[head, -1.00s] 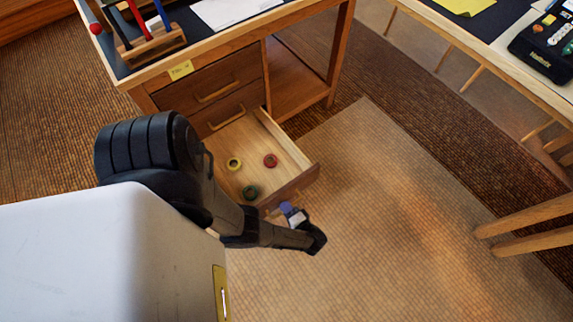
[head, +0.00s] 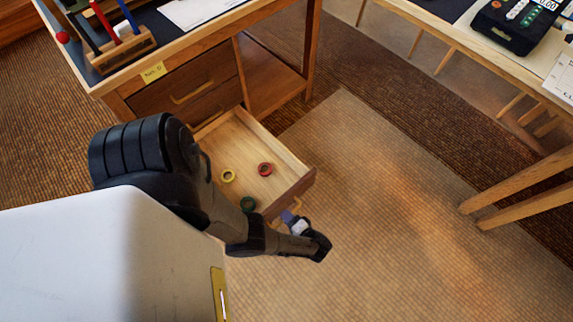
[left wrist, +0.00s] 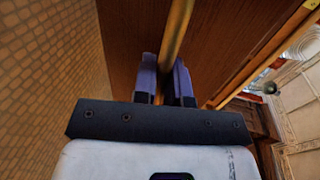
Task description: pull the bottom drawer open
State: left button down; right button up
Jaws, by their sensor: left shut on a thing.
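The bottom drawer (head: 283,152) stands well out from the wooden desk in the head view. Its inside shows a yellow ring (head: 228,176), a red ring (head: 265,169) and a dark green ring (head: 248,203). My left gripper (head: 288,216) is at the outer face of the drawer front, shut on the drawer handle (head: 297,204). In the left wrist view the bar of the handle (left wrist: 178,35) runs between the two bluish fingers (left wrist: 165,80), beside the brown drawer front (left wrist: 130,40). My arm hides the drawer's near left side. My right gripper is not in view.
The desk above has a shut drawer (head: 205,88), a yellow label (head: 153,73) and a pen rack (head: 122,48). A second table (head: 450,45) stands at the upper right, with wooden legs (head: 520,190) at right. The pale rug (head: 370,200) before the drawer is clear.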

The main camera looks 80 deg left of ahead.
pick_arm(q)
jog(key=c, duration=1.2)
grip_release()
jog(key=shift+a, duration=0.1)
jog(key=v, duration=0.7)
jog(key=shift+w+d, duration=0.15)
jog(key=shift+d, duration=0.05)
